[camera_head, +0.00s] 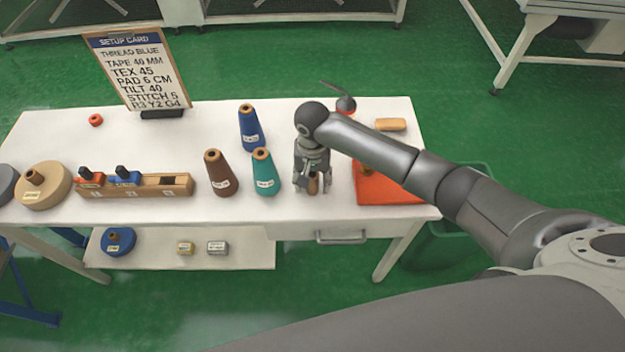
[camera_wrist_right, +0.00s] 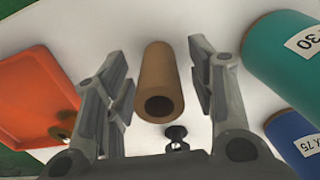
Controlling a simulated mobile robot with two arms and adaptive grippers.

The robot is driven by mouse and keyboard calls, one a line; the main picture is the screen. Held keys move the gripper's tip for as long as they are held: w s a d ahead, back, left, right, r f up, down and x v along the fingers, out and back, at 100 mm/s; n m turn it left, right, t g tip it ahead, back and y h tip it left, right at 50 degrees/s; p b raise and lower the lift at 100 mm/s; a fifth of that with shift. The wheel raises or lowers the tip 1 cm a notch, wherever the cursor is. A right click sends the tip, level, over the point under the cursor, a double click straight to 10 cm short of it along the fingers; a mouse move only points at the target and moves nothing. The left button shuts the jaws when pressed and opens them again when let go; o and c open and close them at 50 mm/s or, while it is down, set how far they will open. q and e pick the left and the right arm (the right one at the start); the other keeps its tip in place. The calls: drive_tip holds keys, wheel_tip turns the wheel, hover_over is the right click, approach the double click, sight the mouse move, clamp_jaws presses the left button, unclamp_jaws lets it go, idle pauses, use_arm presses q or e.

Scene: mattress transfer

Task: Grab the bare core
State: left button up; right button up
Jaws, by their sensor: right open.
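The bare core (camera_wrist_right: 158,80) is a plain brown hollow tube. In the right wrist view it stands between the two open fingers of my right gripper (camera_wrist_right: 160,95), with a gap showing on each side. In the head view the bare core (camera_head: 313,184) shows only in part, below my right gripper (camera_head: 313,181), which hides the rest. My right gripper points down at the white table (camera_head: 270,208). My left gripper is not in view.
Teal (camera_head: 263,172), brown (camera_head: 219,174) and blue (camera_head: 250,128) cones stand left of the gripper. An orange tray (camera_head: 385,192) lies to its right. A wooden rack (camera_head: 150,186), tan roll (camera_head: 45,190) and setup card (camera_head: 138,70) are further left.

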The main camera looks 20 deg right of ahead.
drive_tip(key=shift+f, duration=0.9)
drive_tip(key=shift+c, duration=0.2)
drive_tip(key=c, duration=1)
drive_tip(key=shift+c, duration=0.3)
drive_tip(key=shift+r, duration=0.15)
